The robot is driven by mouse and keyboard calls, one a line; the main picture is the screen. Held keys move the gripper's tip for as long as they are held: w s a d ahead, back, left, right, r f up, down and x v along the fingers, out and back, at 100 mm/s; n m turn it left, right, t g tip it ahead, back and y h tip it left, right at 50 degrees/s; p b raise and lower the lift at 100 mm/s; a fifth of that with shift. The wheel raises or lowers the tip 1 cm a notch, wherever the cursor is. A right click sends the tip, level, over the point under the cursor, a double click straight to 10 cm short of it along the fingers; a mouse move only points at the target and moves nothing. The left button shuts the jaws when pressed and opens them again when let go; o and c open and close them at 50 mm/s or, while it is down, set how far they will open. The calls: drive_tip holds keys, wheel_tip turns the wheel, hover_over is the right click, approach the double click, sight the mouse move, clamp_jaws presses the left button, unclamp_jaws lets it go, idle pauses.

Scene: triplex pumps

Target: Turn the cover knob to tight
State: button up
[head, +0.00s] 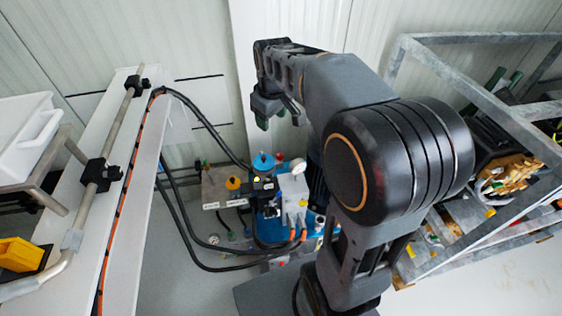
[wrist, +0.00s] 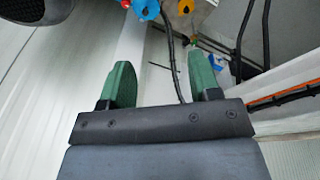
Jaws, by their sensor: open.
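My gripper (head: 281,117) is raised in front of the pale wall, above and behind the pump unit in the head view. In the wrist view its two green fingers (wrist: 163,82) stand wide apart with nothing between them. The pump unit carries a blue knob (head: 263,161) and an orange-yellow knob (head: 233,183). The blue knob (wrist: 146,8) and the orange knob (wrist: 186,6) also show at the top edge of the wrist view, beyond the fingertips and apart from them. I cannot tell which one is the cover knob, nor how tight it is.
A white beam with a pipe (head: 110,180) runs along the left. A grey metal rack (head: 470,90) stands at the right. Open floor (head: 160,280) lies in front of the hoses.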

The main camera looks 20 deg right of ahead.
drive_tip(key=w+d+f+n+g+b, duration=0.1)
drive_tip(key=w+d+f+n+b, duration=0.4)
drive_tip(key=w+f, duration=0.7)
drive_tip(key=n+g+b, duration=0.1)
drive_tip(key=n+b, duration=0.1)
drive_tip(key=b, duration=0.3)
approach(279, 154)
wheel_tip(279, 154, down, 8)
drive_tip(key=b, duration=0.3)
drive_tip(key=shift+s+d+f, duration=0.1)
drive_tip(key=shift+d, duration=0.05)
drive_tip(key=shift+f, duration=0.65)
drive_tip(key=shift+c, duration=0.3)
drive_tip(key=c, duration=0.9)
drive_tip(key=shift+o, duration=0.2)
